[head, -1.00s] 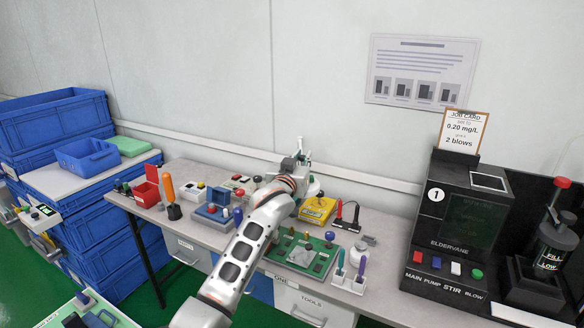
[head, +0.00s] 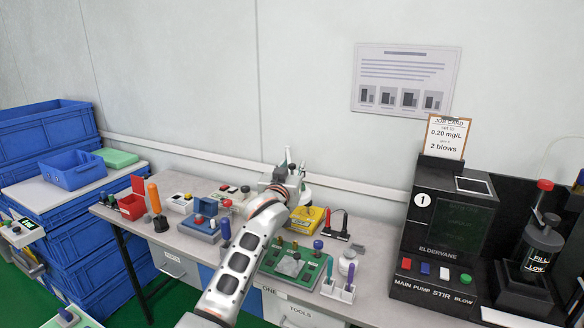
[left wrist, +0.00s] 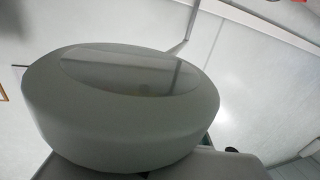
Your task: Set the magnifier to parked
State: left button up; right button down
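In the left wrist view a large pale round head with a glass-like oval on its face (left wrist: 125,115), which looks like the magnifier, fills the middle, very close to the camera. In the head view I cannot make out the magnifier; my arm covers that part of the bench. My left gripper (head: 285,172) is over the back middle of the bench, partly hidden by its own wrist. Its fingers cannot be made out clearly, so I cannot tell whether it touches or holds the round head. My right gripper is in neither view.
The grey bench carries a red bin (head: 132,206), an orange-handled tool (head: 154,197), a blue tester (head: 201,226), a yellow box (head: 306,219) and a green board (head: 290,262). The black machine (head: 445,235) stands at the right with a job card (head: 446,136) on top. Blue crates (head: 60,200) stack at left.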

pick_arm(q)
jog(key=shift+r, duration=0.1)
notch_tip(320, 180, up, 10)
dwell(0.5)
